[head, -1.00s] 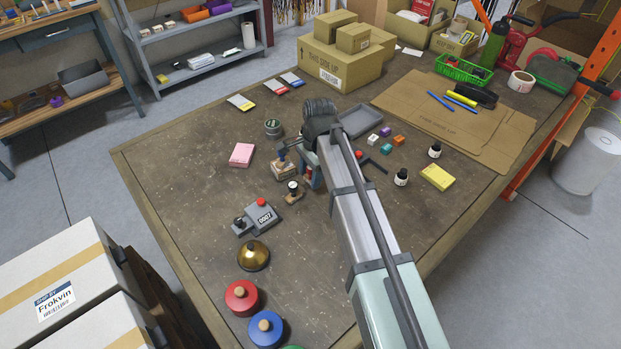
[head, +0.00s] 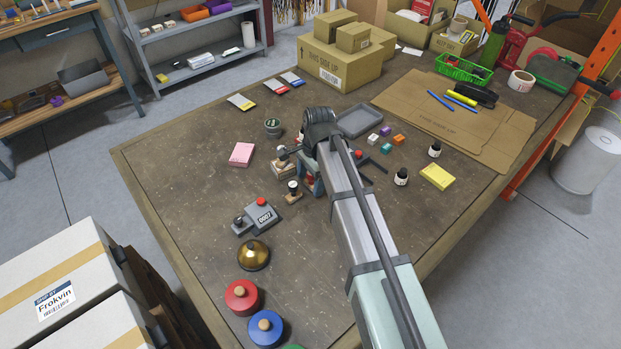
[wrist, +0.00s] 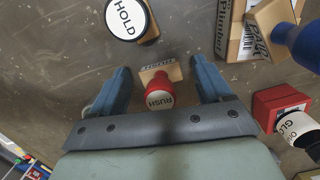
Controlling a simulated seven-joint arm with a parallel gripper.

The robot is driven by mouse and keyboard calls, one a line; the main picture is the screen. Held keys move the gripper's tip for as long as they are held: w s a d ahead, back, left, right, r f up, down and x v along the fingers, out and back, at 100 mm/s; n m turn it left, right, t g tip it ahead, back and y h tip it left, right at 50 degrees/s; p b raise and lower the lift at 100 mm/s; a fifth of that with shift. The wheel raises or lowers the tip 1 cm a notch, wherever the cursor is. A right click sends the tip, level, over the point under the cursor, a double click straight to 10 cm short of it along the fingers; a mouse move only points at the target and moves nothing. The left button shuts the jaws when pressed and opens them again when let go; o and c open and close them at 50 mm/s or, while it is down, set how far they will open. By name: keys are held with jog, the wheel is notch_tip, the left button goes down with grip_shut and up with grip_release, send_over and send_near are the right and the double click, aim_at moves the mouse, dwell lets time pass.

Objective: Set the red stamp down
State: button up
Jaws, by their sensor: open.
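The red stamp (wrist: 159,100), marked RUSH on its round top, has a small wooden base. In the wrist view it stands between the two blue fingers of my gripper (wrist: 160,68), with a gap on each side. My gripper is open and not touching it, as far as the view shows. The stamp looks upright on the table. In the head view my gripper (head: 312,180) is low over the middle of the table, and my arm hides most of the stamp.
A stamp marked HOLD (wrist: 127,17) stands just beyond the left finger. A blue-handled stamp (wrist: 301,42) and a red box (wrist: 278,106) are at the right.

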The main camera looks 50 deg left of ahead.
jog(key=shift+r, duration=0.15)
jog(key=r, duration=0.4)
jog(key=w+r, duration=0.1)
jog(key=r, duration=0.7)
jog(key=shift+w+d, duration=0.1)
jog(key=shift+w, duration=0.1)
